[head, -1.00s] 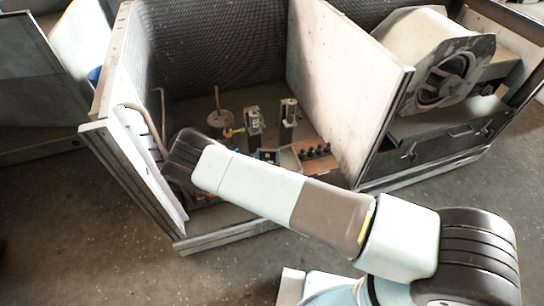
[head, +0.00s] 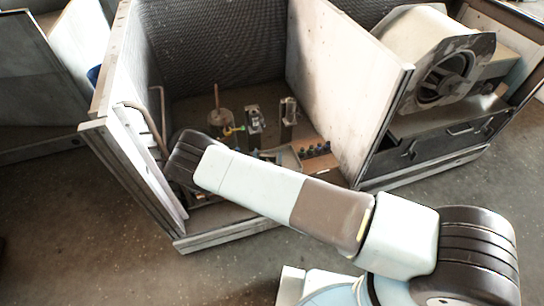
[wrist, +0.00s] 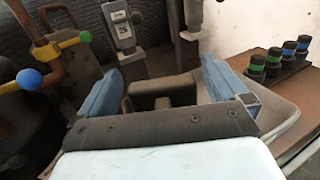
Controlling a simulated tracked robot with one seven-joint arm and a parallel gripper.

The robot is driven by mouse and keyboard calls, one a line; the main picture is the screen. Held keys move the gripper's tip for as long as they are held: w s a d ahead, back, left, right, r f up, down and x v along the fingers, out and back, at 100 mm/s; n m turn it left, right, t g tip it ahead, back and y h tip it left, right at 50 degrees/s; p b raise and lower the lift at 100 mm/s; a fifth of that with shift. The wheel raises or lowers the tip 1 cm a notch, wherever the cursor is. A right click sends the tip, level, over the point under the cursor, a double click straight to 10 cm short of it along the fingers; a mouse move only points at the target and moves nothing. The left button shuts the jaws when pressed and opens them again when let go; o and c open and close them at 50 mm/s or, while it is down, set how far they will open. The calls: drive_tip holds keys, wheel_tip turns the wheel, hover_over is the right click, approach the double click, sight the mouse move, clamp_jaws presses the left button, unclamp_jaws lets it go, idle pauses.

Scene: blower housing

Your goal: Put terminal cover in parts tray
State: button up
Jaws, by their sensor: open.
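In the wrist view, my gripper (wrist: 160,72) is open, its two blue fingers spread apart. A dark, block-shaped piece (wrist: 163,88) shows between and beyond the fingers; it may be the terminal cover, but its full shape is hidden by my gripper. A shallow grey tray (wrist: 282,122) shows its rim beside and behind the right finger, and the dark piece appears to be within it. I cannot tell whether the fingers touch the piece. In the head view, the tray (head: 288,160) is partly hidden behind my arm, and my gripper is mostly hidden there.
A board with several black, green and blue-topped knobs (wrist: 280,60) lies right of the tray. A grey upright device (wrist: 122,28) stands behind. Housing walls (head: 345,75) enclose the space; a blower (head: 440,75) stands right.

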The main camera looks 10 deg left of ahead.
drive_tip(key=shift+r, duration=0.25)
drive_tip(key=s+d, duration=0.2)
drive_tip(key=s, duration=1)
drive_tip(key=w+d+r+m+g+h, duration=0.1)
drive_tip(key=w+d+r+m+h, duration=0.1)
drive_tip(key=w+r+m+h, duration=0.3)
drive_tip(key=w+d+r+m+g+h, duration=0.1)
drive_tip(key=d+r+m+h, duration=0.15)
drive_tip(key=r, duration=0.55)
drive_tip(key=w+d+r+m+g+h, duration=0.1)
drive_tip(key=w+d+r+m+h, duration=0.25)
drive_tip(key=r, duration=0.25)
drive_tip(key=d+r+m+g+h, duration=0.4)
drive_tip(key=d+r+m+g, duration=0.6)
drive_tip(key=d+r, duration=0.55)
drive_tip(key=s+d+r+m+g+y, duration=0.25)
drive_tip(key=s+d+r+m, duration=0.2)
drive_tip(key=r, duration=0.35)
drive_tip(key=s+d+r+m+g+y, duration=0.2)
drive_tip(key=s+d+r+m+y, duration=0.1)
drive_tip(key=d+r+m, duration=0.4)
drive_tip(key=s+d+r+m+t+y, duration=0.2)
drive_tip(key=s+r+y, duration=0.1)
drive_tip(key=s+r, duration=0.4)
drive_tip(key=s+d+r+m+t+y, duration=0.3)
drive_tip(key=s+r, duration=0.4)
drive_tip(key=s, duration=0.1)
drive_tip(key=shift+s+d+y, duration=0.15)
drive_tip(key=shift+s+y, duration=0.2)
